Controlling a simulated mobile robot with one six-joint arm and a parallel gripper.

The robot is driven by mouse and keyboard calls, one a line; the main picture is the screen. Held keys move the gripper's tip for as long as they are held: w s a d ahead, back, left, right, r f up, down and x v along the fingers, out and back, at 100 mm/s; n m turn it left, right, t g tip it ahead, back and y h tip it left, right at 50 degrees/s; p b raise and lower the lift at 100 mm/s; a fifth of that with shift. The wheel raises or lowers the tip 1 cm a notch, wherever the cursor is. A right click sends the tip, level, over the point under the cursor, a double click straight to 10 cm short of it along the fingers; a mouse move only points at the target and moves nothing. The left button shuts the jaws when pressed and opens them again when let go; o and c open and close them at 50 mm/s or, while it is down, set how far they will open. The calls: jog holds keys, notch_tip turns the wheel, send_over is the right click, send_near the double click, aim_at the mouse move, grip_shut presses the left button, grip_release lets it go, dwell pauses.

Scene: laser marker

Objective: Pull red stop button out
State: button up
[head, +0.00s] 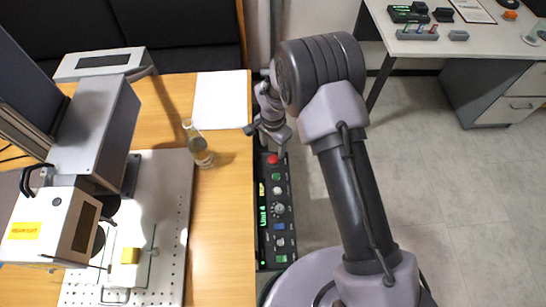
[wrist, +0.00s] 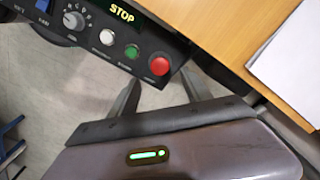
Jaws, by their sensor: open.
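The red stop button (head: 272,159) is a round knob at the far end of the black control panel (head: 262,220). In the wrist view the red button (wrist: 159,65) sits at the panel's corner, beside a green and a white button and near a lit STOP display (wrist: 122,13). My gripper (wrist: 160,77) is open and empty. Its two fingers point toward the red button, which appears just beyond the gap between the tips. In the head view my gripper (head: 281,147) is close to the button. I cannot tell whether the fingers touch it.
The panel runs along the right edge of the wooden table (head: 222,215). The laser machine (head: 85,140) stands at left. Open floor is at right, with a white desk (head: 455,50) behind.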

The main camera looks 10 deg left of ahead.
aim_at(273, 158)
notch_tip(273, 158, down, 7)
jog(key=shift+r+b, duration=0.15)
jog(key=shift+b, duration=0.65)
grip_shut()
